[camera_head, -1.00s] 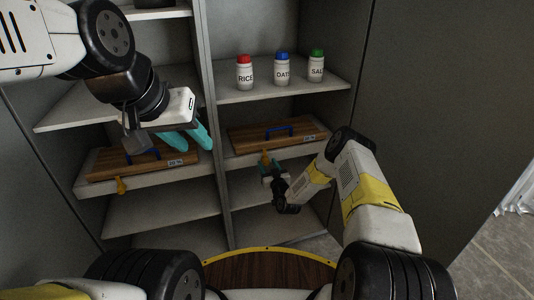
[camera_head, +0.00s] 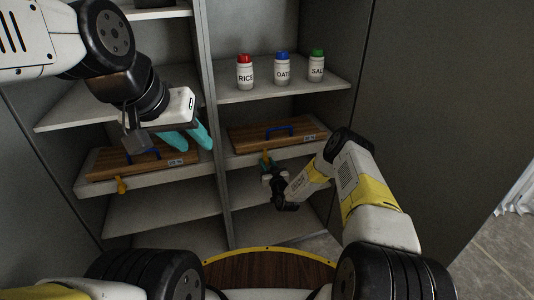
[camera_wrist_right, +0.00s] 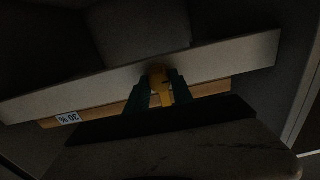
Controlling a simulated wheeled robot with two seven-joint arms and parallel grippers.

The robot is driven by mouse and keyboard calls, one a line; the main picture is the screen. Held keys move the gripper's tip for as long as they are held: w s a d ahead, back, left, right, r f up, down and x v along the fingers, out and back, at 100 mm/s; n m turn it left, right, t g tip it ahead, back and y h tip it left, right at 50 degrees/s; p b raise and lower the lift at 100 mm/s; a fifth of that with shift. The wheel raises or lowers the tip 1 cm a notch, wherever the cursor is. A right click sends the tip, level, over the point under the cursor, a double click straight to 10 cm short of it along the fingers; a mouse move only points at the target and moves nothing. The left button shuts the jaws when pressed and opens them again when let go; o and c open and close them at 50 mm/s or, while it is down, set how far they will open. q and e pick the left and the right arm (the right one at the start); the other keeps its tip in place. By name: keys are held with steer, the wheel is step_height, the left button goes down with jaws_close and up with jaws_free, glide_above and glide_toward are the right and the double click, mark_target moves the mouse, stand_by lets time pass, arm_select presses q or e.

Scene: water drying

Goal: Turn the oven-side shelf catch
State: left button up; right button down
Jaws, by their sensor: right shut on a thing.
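A yellow-orange catch (camera_head: 265,156) sits on the front edge of the right shelf, below a wooden board with a blue handle (camera_head: 279,130). My right gripper (camera_head: 266,166) is shut on this catch from the front. In the right wrist view the catch (camera_wrist_right: 158,78) stands between the two dark teal fingers (camera_wrist_right: 155,95). A second orange catch (camera_head: 121,184) hangs at the front edge of the left shelf, with nothing touching it. My left gripper (camera_head: 196,140) is open and empty in front of the left board (camera_head: 110,168).
White jars with red (camera_head: 245,72), blue (camera_head: 282,69) and green (camera_head: 317,66) lids stand on the shelf above. A grey upright (camera_head: 211,90) divides the shelves. The lower shelves look empty. A grey panel (camera_head: 440,110) stands on the right.

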steer(key=m, duration=0.8)
steer(key=shift+d+f+m, duration=0.1)
steer(key=shift+d+m, duration=0.05)
steer(key=shift+m, duration=0.25)
steer(key=m, duration=0.8)
steer(key=shift+f+m, duration=0.1)
steer(key=shift+m, duration=0.5)
steer(key=c, duration=1.1)
jaws_free()
